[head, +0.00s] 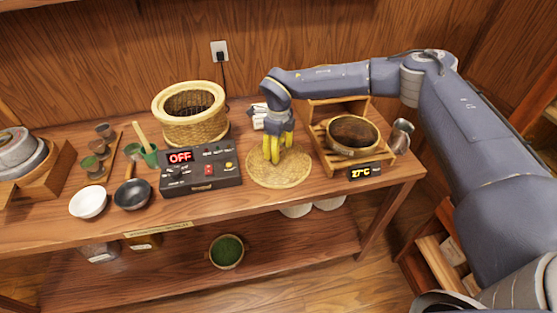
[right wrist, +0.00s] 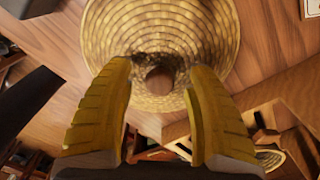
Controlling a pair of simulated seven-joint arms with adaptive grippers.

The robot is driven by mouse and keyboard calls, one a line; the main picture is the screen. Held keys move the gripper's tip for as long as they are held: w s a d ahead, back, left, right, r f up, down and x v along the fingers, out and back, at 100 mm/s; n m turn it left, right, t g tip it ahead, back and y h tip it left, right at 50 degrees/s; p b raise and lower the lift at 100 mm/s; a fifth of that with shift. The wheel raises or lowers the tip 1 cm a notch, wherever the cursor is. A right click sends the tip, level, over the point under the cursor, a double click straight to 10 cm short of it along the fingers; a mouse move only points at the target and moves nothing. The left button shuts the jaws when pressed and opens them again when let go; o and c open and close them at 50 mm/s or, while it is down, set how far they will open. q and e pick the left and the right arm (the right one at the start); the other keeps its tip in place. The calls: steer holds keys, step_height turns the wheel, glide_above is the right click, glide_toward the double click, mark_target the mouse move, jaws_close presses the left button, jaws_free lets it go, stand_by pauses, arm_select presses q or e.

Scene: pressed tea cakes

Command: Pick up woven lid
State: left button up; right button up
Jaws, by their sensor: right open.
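The woven lid (head: 262,177) is a round, flat straw disc with a small knob, lying on the table to the right of the control box. In the right wrist view the lid (right wrist: 160,30) fills the upper middle, and its brown knob (right wrist: 159,80) shows between my fingertips. My right gripper (head: 276,158) is open and points down over the lid; in the right wrist view its yellow fingers (right wrist: 160,85) stand on either side of the knob, apart from each other. I cannot tell whether they touch the lid. My left gripper is not in view.
A control box (head: 200,168) reading OFF stands left of the lid. An open woven basket (head: 208,128) stands behind it. A wooden rack with a round brown vessel (head: 353,136) is close on the right. A white bowl (head: 88,203) and dark pan (head: 132,194) sit left.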

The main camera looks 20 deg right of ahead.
steer(key=shift+o, duration=0.2)
jaws_close()
steer(key=shift+r, duration=0.1)
stand_by(0.4)
